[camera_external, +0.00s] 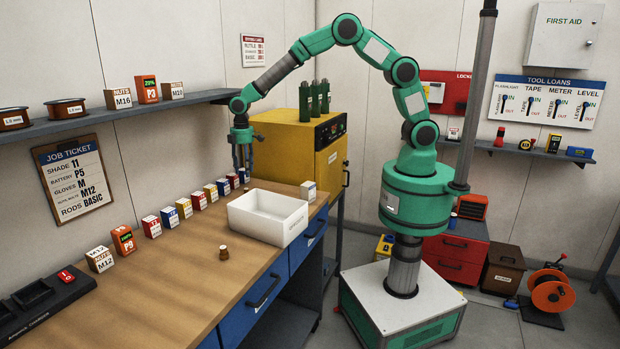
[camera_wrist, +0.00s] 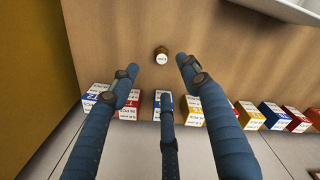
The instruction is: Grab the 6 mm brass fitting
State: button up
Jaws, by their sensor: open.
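In the wrist view a small brown, brass-like fitting (camera_wrist: 161,56) with a pale labelled top stands upright on the bench, beyond my fingertips; its label is too small to read. A similar small brown piece (camera_external: 224,253) with a pale label stands on the bench in front of the white tray in the external view. I cannot tell which is the 6 mm one. My gripper (camera_external: 242,163) hangs fingers down over the far end of the bench, near the wall-side row of boxes. In the wrist view my gripper (camera_wrist: 158,82) has its three fingers spread, with nothing between them.
A white tray (camera_external: 252,229) stands on the wooden bench (camera_external: 165,290). A row of small labelled boxes (camera_external: 184,208) runs along the wall side, partly below my fingers in the wrist view. A yellow cabinet (camera_external: 278,150) stands beyond the bench. Bare wood surrounds the near brown piece.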

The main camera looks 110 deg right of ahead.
aim_at(246, 189)
jog(key=shift+f, duration=2.55)
jog(key=shift+f, duration=0.1)
jog(key=shift+w+a+f+b, duration=0.15)
jog(key=shift+f+b, duration=0.35)
jog(key=shift+f, duration=2)
grip_shut()
